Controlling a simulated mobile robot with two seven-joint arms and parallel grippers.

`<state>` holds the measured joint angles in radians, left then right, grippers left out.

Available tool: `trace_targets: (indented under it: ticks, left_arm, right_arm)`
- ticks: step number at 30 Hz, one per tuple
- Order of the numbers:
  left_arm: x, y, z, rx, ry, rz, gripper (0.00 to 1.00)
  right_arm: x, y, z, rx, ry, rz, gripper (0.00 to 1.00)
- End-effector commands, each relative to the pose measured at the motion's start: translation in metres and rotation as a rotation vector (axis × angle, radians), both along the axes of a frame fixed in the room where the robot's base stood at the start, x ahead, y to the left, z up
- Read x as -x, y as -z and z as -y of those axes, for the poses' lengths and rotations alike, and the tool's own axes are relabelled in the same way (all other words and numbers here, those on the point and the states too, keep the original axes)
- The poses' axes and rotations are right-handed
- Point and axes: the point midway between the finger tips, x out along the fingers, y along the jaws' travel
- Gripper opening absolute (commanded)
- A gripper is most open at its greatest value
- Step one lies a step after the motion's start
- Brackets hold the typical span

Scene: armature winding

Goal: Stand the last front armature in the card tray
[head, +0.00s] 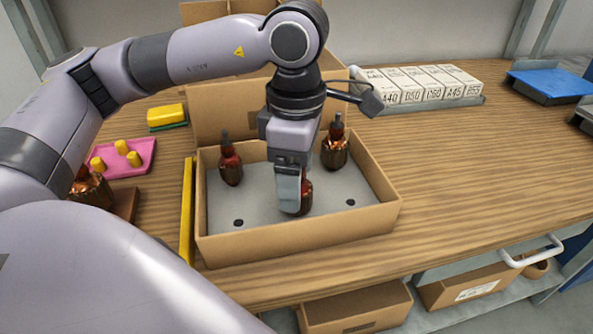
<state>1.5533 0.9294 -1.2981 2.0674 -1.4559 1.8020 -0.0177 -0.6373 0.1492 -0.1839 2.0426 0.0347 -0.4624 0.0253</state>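The card tray (325,240) is an open cardboard box with a grey floor on the wooden bench. Two armatures with copper windings stand upright toward its back, one at the left (231,165) and one at the right (335,150). A third armature (305,198) is upright near the tray's middle front, partly hidden by my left gripper (290,192). That gripper points down into the tray with its fingers at this armature; whether they grip it is hidden. Another armature (92,188) is on a brown block at the left, partly covered by my arm. My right gripper is not in view.
Dark holes show in the tray floor at front left (238,222) and right (350,202). A yellow strip (187,212) runs along the tray's left side. A pink tray (128,160) holds yellow pieces. Labelled white boxes (425,85) and a blue tray (550,84) stand behind. The right bench is clear.

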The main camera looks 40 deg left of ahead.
Motion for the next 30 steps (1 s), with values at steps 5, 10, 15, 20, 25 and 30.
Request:
trace_targets:
  ticks: [5,10,15,20,25,30]
  left_arm:
    - [0.000,0.000,0.000,0.000,0.000,0.000,0.77]
    - [0.000,0.000,0.000,0.000,0.000,0.000,0.77]
    - [0.000,-0.005,0.000,0.000,0.000,0.000,0.77]
    - [0.000,-0.015,0.000,0.001,0.000,0.000,0.77]
    - [0.000,-0.025,0.000,0.000,0.000,0.000,0.77]
    - [0.000,-0.035,0.000,0.000,-0.001,0.000,0.77]
  right_arm:
    - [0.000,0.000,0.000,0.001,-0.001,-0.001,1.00]
    - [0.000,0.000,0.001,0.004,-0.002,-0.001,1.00]
    - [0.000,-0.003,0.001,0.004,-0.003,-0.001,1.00]
    - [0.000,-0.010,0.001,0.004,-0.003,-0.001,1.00]
    - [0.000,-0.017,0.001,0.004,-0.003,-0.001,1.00]
    - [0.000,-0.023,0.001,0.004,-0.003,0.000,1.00]
